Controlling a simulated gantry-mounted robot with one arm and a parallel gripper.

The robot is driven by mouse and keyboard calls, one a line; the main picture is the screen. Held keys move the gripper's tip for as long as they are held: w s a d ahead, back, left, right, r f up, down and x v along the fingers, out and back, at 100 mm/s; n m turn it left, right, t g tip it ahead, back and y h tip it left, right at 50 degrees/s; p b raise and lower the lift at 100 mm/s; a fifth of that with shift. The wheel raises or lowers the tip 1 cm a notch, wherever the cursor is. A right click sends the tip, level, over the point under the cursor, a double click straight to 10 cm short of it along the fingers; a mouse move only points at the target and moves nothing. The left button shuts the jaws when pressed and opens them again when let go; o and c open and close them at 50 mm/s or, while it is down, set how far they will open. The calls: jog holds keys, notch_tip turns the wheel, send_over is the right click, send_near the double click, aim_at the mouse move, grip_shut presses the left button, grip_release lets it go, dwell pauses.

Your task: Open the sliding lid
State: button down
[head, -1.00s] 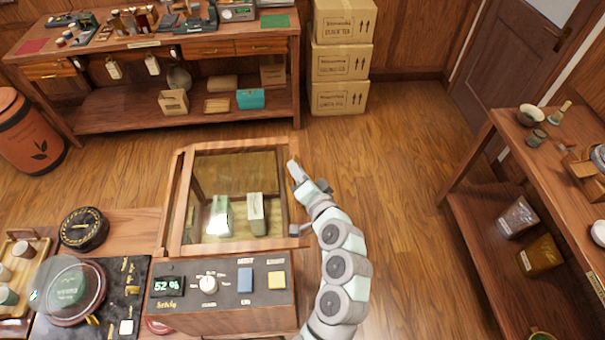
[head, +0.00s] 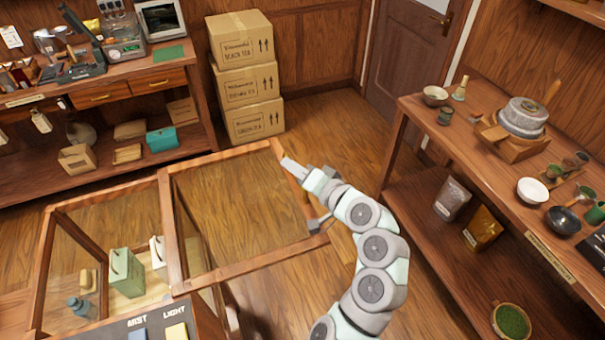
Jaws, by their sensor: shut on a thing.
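The sliding lid (head: 222,156) is a glass pane in a wooden frame. It sits to the right of the humidity cabinet (head: 46,245), overhanging clear floor, with its left side at the cabinet's right end. The cabinet's top is uncovered over much of its width. Inside stand a pale green canister (head: 126,272), a white one (head: 158,250) partly hidden by the lid frame, and a small blue bottle (head: 80,307). My gripper (head: 291,166) is shut at the lid's far right corner; the exact grip point is too small to make out.
A control panel with a blue button (head: 138,334) and a yellow button (head: 176,332) is at the cabinet's front. A shelf table (head: 455,140) with bowls stands at right. Cardboard boxes (head: 248,85) are stacked behind. Floor between is free.

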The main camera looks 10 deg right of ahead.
jog(key=shift+d, duration=0.2)
jog(key=c, duration=1.5)
grip_release()
jog(key=shift+o, duration=0.2)
jog(key=v, duration=1)
jog(key=shift+s, duration=0.35)
jog(key=shift+d+r, duration=0.1)
jog(key=shift+r, duration=0.05)
